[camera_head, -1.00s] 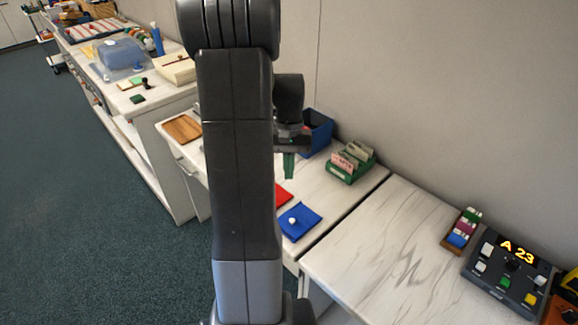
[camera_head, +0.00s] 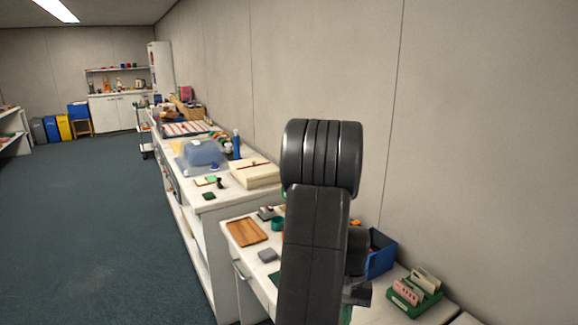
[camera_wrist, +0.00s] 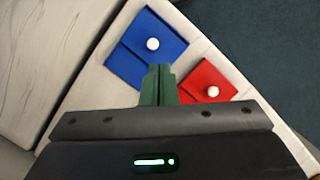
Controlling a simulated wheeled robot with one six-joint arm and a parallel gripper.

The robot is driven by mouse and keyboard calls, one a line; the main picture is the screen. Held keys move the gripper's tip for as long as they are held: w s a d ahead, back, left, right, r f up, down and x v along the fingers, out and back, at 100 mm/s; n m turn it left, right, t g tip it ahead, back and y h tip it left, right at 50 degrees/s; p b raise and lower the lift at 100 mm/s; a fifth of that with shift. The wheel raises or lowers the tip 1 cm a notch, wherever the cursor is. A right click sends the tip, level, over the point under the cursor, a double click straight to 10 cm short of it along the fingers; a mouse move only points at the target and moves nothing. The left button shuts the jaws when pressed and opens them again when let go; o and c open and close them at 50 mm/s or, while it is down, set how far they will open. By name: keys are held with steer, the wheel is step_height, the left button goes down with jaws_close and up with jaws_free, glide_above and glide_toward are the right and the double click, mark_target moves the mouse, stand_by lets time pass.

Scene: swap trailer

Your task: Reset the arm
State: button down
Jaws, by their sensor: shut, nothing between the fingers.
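My gripper (camera_wrist: 158,84) shows in the wrist view with its green fingers together and nothing between them. It is above the pale table (camera_wrist: 95,95). A blue folder-like piece (camera_wrist: 125,60) with a white knob lies ahead of the fingers. A red piece (camera_wrist: 195,80) with a white knob lies to their right. In the head view my arm stands in the middle of the picture and hides part of the table; the fingertips are not clear there.
A wooden tray (camera_head: 246,232), a blue bin (camera_head: 380,256) and a green card holder (camera_head: 415,300) are on the near table. A longer counter behind holds a cream box (camera_head: 256,176) and a clear blue-lidded tub (camera_head: 201,152). The floor (camera_head: 90,220) at left is clear.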

steer(key=x, duration=0.5)
steer(key=shift+w+d+f, duration=0.15)
steer(key=shift+d+f, duration=0.15)
steer(key=shift+f, duration=0.15)
steer(key=shift+w+d+f, duration=0.1)
steer(key=shift+w+d, duration=0.15)
steer(key=shift+d, duration=0.2)
